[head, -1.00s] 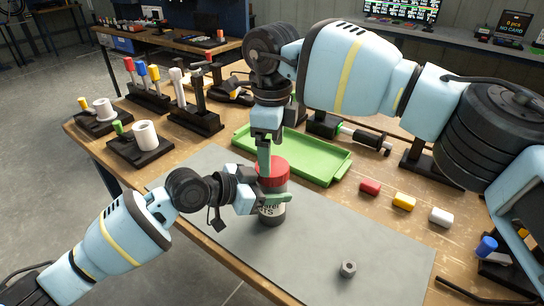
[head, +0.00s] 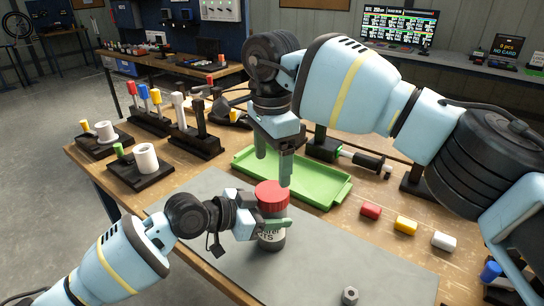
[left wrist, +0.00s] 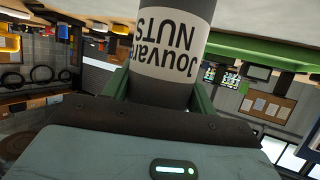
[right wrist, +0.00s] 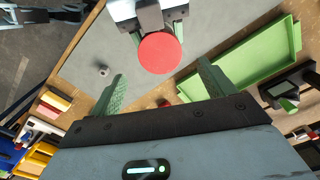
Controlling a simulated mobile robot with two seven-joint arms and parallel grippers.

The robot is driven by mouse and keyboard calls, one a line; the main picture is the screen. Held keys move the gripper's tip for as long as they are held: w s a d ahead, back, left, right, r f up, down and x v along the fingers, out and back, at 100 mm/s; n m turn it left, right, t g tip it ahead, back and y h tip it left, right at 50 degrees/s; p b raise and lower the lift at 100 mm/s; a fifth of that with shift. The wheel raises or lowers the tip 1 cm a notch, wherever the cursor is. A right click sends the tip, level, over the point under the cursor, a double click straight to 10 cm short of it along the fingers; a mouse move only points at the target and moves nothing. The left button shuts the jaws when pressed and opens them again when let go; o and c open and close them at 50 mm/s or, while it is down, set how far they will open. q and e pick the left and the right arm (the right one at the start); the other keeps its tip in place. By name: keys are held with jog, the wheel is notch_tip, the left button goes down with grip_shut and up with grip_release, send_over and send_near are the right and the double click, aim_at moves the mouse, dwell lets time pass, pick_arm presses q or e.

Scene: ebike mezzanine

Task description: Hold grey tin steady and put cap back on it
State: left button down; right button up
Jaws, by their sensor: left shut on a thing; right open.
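My left gripper (head: 274,224) is shut around the tin's body below the cap. In the left wrist view the tin (left wrist: 170,90) is between its green fingers. My right gripper (head: 273,170) is open and empty just above and behind the cap. In the right wrist view the cap (right wrist: 160,53) lies beyond its open fingers, clear of them.
A green tray (head: 325,190) lies behind the tin. Red (head: 371,211), yellow (head: 405,225) and white (head: 443,240) small pieces lie to the right. A hex nut (head: 350,296) lies on the mat (head: 320,265) near the front. Stands with handled tools are at the left back.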

aim_at(272, 190)
jog(key=shift+r+n, duration=0.15)
jog(key=shift+n, duration=0.35)
jog(key=shift+f, duration=4)
jog(key=c, duration=1)
jog(key=m, duration=0.5)
jog(key=shift+m, duration=0.4)
jog(key=m, duration=0.4)
jog(key=shift+m, duration=0.3)
